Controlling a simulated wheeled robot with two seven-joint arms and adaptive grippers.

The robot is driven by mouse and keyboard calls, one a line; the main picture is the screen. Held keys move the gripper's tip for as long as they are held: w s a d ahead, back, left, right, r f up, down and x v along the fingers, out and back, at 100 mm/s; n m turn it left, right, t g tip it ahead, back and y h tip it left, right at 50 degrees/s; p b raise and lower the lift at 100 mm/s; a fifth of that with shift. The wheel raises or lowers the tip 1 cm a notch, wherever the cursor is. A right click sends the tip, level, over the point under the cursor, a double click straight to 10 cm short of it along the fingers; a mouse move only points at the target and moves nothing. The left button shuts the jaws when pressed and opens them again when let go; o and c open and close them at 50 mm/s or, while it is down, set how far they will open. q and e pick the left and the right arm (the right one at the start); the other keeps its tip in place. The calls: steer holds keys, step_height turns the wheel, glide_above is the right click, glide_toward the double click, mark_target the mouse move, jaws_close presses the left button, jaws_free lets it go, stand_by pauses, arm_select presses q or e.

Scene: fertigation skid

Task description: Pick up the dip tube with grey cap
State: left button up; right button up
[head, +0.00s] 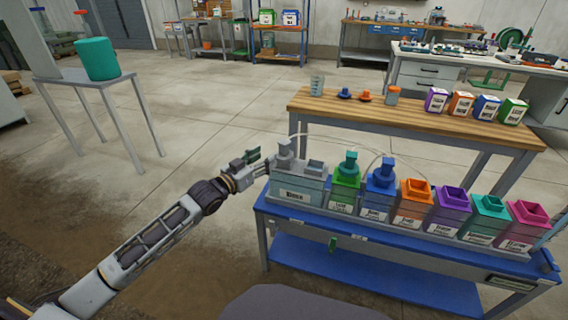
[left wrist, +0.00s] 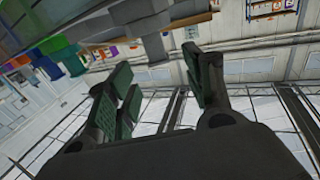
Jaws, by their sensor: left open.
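The dip tube's grey cap (head: 285,149) sits upright on top of the grey tank (head: 298,188) at the left end of the blue skid bench. The tube below the cap is hidden inside the tank. My left gripper (head: 262,163) is just left of the grey cap, at about its height, with its fingers pointing toward it. In the left wrist view the green-padded fingers (left wrist: 165,85) are spread apart with nothing between them. A grey stepped shape (left wrist: 152,48) shows beyond the fingertips there, apparently the cap. My right gripper is not in view.
Green (head: 346,173) and blue (head: 380,177) capped tanks stand to the right, then several tanks with square top openings. A thin pale hose arches behind the caps. A wooden bench (head: 420,122) with small containers stands behind.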

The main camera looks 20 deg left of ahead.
mark_target(280, 146)
arm_select(q)
steer(key=b+x, duration=0.1)
steer(key=x, duration=0.2)
steer(key=shift+w+d, duration=0.15)
steer(key=shift+w, duration=0.15)
steer(key=shift+w+d, duration=0.25)
steer(key=shift+w, duration=0.5)
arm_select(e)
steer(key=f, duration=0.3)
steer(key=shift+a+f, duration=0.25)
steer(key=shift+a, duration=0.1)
arm_select(q)
steer(key=shift+w+d+b, duration=0.15)
steer(key=shift+b, duration=0.2)
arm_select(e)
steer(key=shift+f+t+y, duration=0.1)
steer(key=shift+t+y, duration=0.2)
